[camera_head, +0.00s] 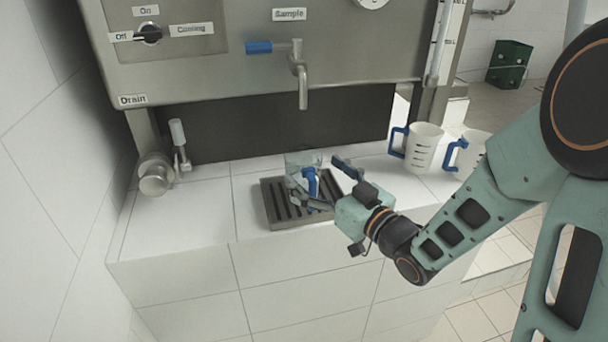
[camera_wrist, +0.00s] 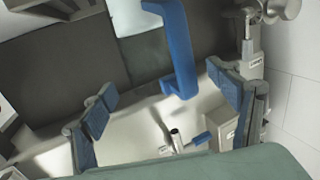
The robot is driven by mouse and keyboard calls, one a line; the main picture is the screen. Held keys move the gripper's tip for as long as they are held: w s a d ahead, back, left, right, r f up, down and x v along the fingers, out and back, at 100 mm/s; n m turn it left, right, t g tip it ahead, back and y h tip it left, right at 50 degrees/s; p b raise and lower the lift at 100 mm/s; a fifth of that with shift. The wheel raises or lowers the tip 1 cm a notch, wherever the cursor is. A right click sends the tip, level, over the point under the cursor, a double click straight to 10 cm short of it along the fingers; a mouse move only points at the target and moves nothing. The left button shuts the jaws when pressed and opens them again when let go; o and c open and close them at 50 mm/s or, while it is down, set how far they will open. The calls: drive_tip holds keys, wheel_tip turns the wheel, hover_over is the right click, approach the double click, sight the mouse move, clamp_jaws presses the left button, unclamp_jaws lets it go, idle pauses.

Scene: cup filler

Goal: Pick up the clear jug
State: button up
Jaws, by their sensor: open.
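The clear jug (camera_head: 303,162) is see-through with a blue handle (camera_head: 311,182). It stands on the dark slotted drip tray (camera_head: 272,205), below the sample spout. My gripper (camera_head: 325,184) is at the jug's handle side, reaching in from the right, with its fingers apart. In the wrist view the blue handle (camera_wrist: 181,55) hangs between my open fingers, nearer the right one, and I see no clear contact. The jug's clear body is hard to make out in the wrist view, and my fingers hide part of it in the head view.
The steel sample spout (camera_head: 302,85) with its blue lever (camera_head: 258,47) hangs above the jug. A drain valve (camera_head: 156,176) is at left. The counter's front left is clear.

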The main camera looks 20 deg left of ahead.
sight(304, 160)
drive_tip(key=x, duration=0.5)
drive_tip(key=shift+w+d+r, duration=0.1)
drive_tip(key=shift+d, duration=0.05)
drive_tip(key=c, duration=1.6)
drive_tip(key=shift+r+p, duration=0.15)
drive_tip(key=shift+p, duration=0.15)
